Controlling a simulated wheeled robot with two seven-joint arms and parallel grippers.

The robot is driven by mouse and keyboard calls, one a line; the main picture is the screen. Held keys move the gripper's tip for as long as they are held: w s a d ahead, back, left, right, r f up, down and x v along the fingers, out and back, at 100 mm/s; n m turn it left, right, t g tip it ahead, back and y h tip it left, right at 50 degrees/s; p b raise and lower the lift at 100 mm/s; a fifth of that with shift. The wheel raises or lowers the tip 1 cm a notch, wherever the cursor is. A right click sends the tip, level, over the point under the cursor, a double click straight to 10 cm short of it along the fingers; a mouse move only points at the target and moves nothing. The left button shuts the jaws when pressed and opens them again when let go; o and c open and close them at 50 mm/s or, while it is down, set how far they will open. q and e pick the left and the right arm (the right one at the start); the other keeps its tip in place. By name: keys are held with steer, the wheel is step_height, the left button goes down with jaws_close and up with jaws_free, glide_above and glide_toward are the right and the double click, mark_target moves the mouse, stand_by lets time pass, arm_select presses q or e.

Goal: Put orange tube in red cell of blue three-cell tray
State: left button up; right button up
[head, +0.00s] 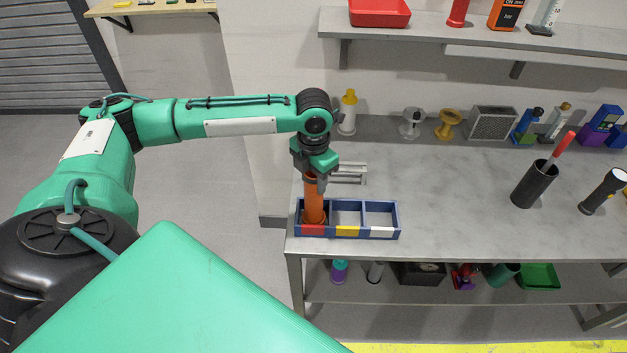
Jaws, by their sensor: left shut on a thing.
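The blue three-cell tray (398,219) sits at the left front of the grey table. Its front wall carries a red label at left, a yellow one in the middle and a white one at right. The orange tube (314,208) stands about upright, its lower end inside the red-labelled left cell. I cannot tell whether its bottom touches the cell floor. My left gripper (312,174) points down from above and is shut on the tube's upper end. The middle and right cells look empty. My right gripper is not in view.
A black cup (533,186) with a red-handled item and a black flashlight (604,191) stand at right. Spools (448,124), a grey box (491,121) and a yellow-topped bottle (347,113) line the back. The table's middle is clear. A shelf (470,35) hangs above.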

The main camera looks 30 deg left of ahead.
arm_select(q)
steer(key=shift+f, duration=0.85)
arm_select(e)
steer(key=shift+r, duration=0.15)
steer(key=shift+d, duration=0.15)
arm_select(q)
steer(key=o, duration=1.3)
steer(key=shift+f, duration=0.1)
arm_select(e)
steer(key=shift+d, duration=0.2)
arm_select(q)
step_height(320, 180, up, 12)
steer(key=shift+r+b, duration=0.15)
steer(key=shift+b, duration=1.05)
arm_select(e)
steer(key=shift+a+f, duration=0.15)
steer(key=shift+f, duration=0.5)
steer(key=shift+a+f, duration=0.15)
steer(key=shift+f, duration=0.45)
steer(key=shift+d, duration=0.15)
